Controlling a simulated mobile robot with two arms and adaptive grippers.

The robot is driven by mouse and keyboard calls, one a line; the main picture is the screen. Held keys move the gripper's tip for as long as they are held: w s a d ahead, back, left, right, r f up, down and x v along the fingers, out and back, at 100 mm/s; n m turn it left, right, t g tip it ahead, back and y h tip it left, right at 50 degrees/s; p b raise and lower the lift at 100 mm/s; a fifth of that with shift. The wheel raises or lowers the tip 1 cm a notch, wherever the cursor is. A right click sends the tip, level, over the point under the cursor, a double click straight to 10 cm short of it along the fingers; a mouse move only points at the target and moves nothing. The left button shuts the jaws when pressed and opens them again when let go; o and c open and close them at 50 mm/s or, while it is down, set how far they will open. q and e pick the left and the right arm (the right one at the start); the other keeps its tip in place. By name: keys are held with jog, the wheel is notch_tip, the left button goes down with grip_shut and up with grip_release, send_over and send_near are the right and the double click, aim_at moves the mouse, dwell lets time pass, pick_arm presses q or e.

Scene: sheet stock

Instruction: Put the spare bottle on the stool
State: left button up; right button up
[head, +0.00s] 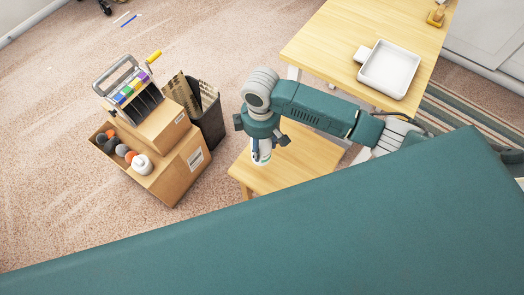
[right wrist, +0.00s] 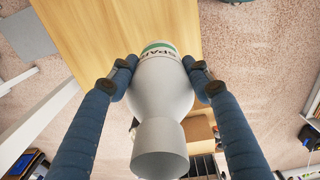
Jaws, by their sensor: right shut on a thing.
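The spare bottle (right wrist: 165,95) is pale grey-white with a green band and lettering that starts "SPAR". My right gripper (right wrist: 160,72) is shut on it, one finger on each side, with its narrower end toward the wrist camera. In the head view my right gripper (head: 262,147) points down over the left part of the wooden stool (head: 305,160), and a little of the bottle (head: 262,158) shows below it. The stool top also shows behind the bottle in the right wrist view (right wrist: 95,30). I cannot tell whether the bottle touches it. My left gripper is not in view.
Left of the stool stand a dark bin (head: 211,122) and cardboard boxes (head: 180,170) with small balls, a white bottle (head: 142,164) and a roller device (head: 128,88). Behind is a wooden table (head: 330,45) with a white tray (head: 390,70). The visible stool top right of my gripper is clear.

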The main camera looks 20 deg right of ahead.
aim_at(261, 152)
notch_tip(261, 152, down, 2)
jog(key=shift+f, duration=0.25)
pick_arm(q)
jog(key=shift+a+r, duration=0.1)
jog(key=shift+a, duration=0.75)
pick_arm(e)
jog(key=shift+f, duration=1.85)
jog(key=o, duration=1.5)
jog(key=shift+f, duration=0.1)
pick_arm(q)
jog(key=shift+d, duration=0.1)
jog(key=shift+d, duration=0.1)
pick_arm(e)
jog(key=shift+r, duration=0.45)
notch_tip(261, 152, up, 11)
jog(key=shift+r, duration=0.2)
